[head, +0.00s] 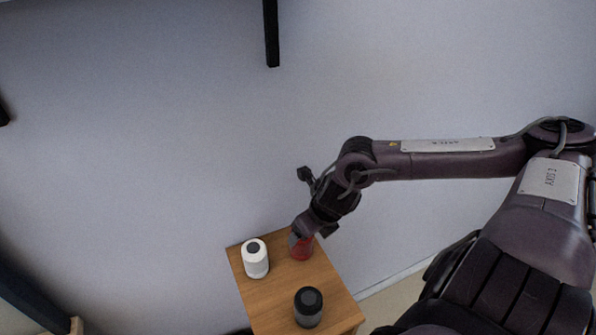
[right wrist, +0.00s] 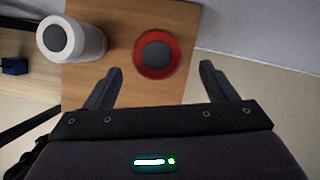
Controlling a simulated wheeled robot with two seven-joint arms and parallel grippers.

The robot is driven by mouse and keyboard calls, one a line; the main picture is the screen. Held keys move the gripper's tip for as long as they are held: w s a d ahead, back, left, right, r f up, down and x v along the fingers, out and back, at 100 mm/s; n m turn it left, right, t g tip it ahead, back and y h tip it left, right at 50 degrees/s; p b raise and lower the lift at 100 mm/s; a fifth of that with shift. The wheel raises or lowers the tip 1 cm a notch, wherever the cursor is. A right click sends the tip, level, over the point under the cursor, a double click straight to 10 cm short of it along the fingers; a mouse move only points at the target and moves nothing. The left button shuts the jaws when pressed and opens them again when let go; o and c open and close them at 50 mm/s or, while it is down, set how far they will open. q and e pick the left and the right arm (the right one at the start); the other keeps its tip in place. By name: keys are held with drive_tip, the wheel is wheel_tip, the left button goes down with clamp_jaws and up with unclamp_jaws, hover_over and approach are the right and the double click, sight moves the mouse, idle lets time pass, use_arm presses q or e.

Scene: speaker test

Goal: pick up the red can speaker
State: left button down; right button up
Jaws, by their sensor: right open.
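The red can speaker (head: 301,248) stands upright at the far end of a small wooden table (head: 263,301), partly hidden by my right gripper in the head view. In the right wrist view the red can speaker (right wrist: 171,55), with a dark grey round top, lies ahead of the space between the two fingers. My right gripper (right wrist: 160,82) is open and empty, and its fingers look spread wider than the can. In the head view my right gripper (head: 303,227) is right over or beside the can. My left gripper is not in view.
A white can speaker (head: 256,264) with a grey top stands left of the red one. A black can speaker (head: 308,312) stands nearer the table's front. A small blue block (right wrist: 14,66) shows in the wrist view. A wall is behind the table.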

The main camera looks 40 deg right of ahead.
sight(302, 251)
drive_tip(key=shift+w+a+f, duration=0.15)
drive_tip(key=shift+w+f, duration=0.15)
drive_tip(key=shift+f, duration=0.25)
drive_tip(key=shift+w+f, duration=0.1)
drive_tip(key=shift+w, duration=0.15)
drive_tip(key=shift+p+x, duration=0.3)
drive_tip(key=shift+x, duration=0.55)
drive_tip(key=x, duration=0.3)
drive_tip(key=shift+w, duration=0.15)
drive_tip(key=shift+w+f, duration=0.1)
drive_tip(key=shift+f, duration=0.05)
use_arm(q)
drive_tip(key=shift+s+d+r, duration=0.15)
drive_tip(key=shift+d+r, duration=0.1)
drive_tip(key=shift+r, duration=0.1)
use_arm(e)
drive_tip(key=c, duration=1.2)
drive_tip(key=shift+c, duration=0.2)
